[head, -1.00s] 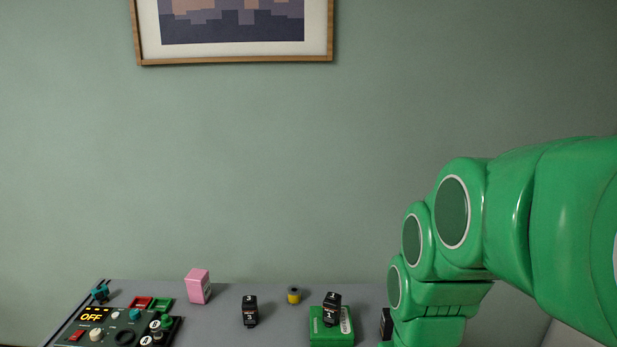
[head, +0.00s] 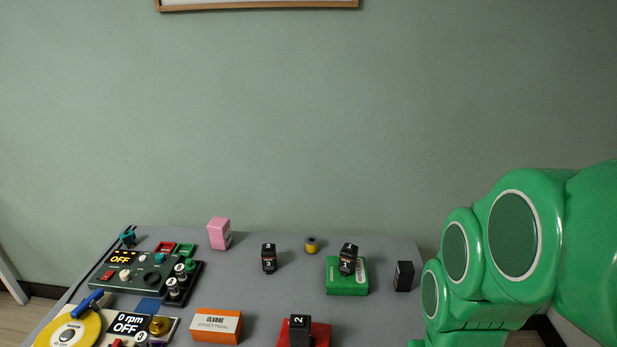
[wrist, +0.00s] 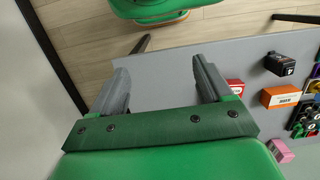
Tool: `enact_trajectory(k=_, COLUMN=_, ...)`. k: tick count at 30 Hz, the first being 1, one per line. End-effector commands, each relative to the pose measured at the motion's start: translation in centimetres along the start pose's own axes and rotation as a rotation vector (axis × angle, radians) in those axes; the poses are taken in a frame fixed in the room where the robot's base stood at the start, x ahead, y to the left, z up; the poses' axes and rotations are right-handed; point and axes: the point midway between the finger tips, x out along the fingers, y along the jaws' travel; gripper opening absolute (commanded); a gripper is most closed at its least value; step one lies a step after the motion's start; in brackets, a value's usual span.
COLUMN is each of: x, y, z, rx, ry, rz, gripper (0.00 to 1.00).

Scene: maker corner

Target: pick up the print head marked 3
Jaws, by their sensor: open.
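The print head marked 3 (head: 269,258) is a small black block with white figures. It stands upright on the grey table, left of the green box, in the head view. I cannot pick it out surely in the wrist view. A similar black print head (head: 348,259) sits on the green box; its mark is hard to read. Another, marked 2 (head: 300,330), is on a red box near the lower edge. My gripper (wrist: 160,66) is open and empty in the wrist view, its grey fingers wide apart. In the head view, my green arm is at the right; the gripper is out of frame.
The grey table (head: 230,284) bears a pink block (head: 219,233), a yellow spool (head: 311,245), the green box (head: 347,288), a black block (head: 403,276) and an orange-white box (head: 216,325). A control panel (head: 140,282) and a yellow disc (head: 67,335) fill its left side.

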Motion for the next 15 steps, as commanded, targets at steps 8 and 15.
enact_trajectory(k=8, x=0.3, y=-2.8, z=-7.3, rx=-0.050, ry=0.111, rz=-0.043, gripper=0.79)
enact_trajectory(k=15, x=0.6, y=-6.3, z=-15.0, rx=-0.086, ry=0.241, rz=-0.088, gripper=0.79)
